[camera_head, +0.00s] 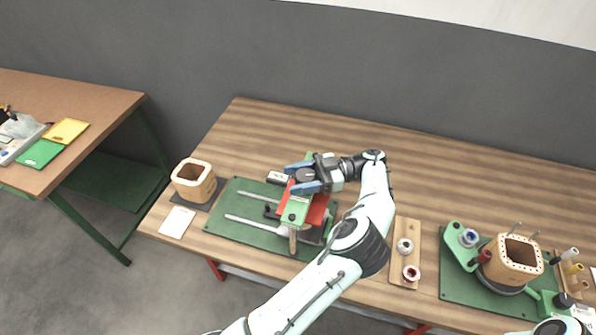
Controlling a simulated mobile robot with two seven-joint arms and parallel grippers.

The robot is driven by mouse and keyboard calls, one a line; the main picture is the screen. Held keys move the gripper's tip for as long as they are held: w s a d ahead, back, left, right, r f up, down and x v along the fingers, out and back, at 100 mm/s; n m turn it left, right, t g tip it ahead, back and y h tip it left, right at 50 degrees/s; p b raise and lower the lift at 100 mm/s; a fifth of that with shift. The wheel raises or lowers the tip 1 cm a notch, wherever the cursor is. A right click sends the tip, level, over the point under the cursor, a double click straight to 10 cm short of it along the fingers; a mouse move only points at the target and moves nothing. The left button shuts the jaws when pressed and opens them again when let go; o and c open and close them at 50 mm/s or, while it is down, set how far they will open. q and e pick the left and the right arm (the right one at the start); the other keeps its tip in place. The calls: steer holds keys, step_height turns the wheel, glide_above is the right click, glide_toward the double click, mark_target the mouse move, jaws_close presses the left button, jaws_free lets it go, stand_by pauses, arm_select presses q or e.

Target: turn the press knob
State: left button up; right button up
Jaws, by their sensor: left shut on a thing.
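The press (294,212) stands on a green base plate (238,228) on the table, with a green body, a red part and metal rods. Its dark round knob (305,175) is at the upper end of the press. My left gripper (303,178) reaches in from the right side of the press. Its blue-tipped fingers are on either side of the knob and shut on it. The fingers partly hide the knob. My right gripper is out of the picture.
A wooden coil frame (194,182) stands left of the press, near a white card (177,222). A wooden strip with spools (405,262) lies right of my left arm. A second green board (452,283) holds another coil frame (515,258) and spools. A side table (100,98) stands left.

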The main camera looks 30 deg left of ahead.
arm_select(q)
steer(key=shift+r, duration=0.1)
stand_by(0.3)
steer(key=o, duration=1)
steer(key=shift+c, duration=0.2)
